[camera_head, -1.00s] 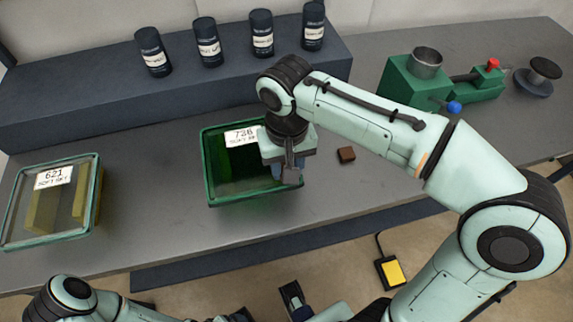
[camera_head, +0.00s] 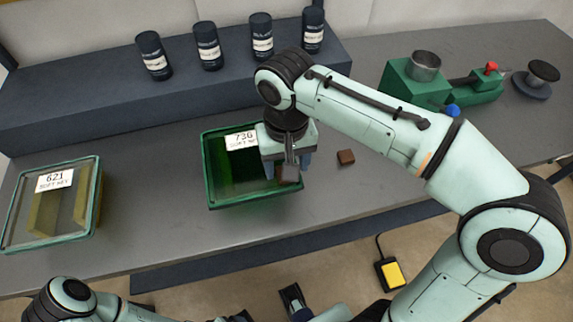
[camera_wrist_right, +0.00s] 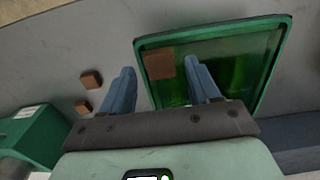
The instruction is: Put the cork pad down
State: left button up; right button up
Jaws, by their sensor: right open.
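A small brown cork pad (camera_head: 288,173) sits at the near right corner of the green-rimmed box labelled 736 (camera_head: 257,202). The wrist view shows the pad (camera_wrist_right: 159,64) flat against the box's corner (camera_wrist_right: 143,45); I cannot tell whether it rests on a clear lid. My right gripper (camera_head: 287,168) is over that corner, open, its two blue fingers apart on either side of the pad (camera_wrist_right: 165,84). My left gripper (camera_head: 292,300) is low at the bottom edge, partly cut off; its jaw state is unclear.
Another brown pad (camera_head: 346,157) lies on the bench right of the box; the wrist view shows two loose pads (camera_wrist_right: 91,79). A second box labelled 621 (camera_head: 97,200) stands left. Dark bottles (camera_head: 208,42) stand on the back shelf. A green device (camera_head: 415,82) is at right.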

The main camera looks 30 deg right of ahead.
notch_tip(320, 180, up, 10)
jog(key=p, duration=0.2)
jog(key=shift+p, duration=0.3)
dwell(0.3)
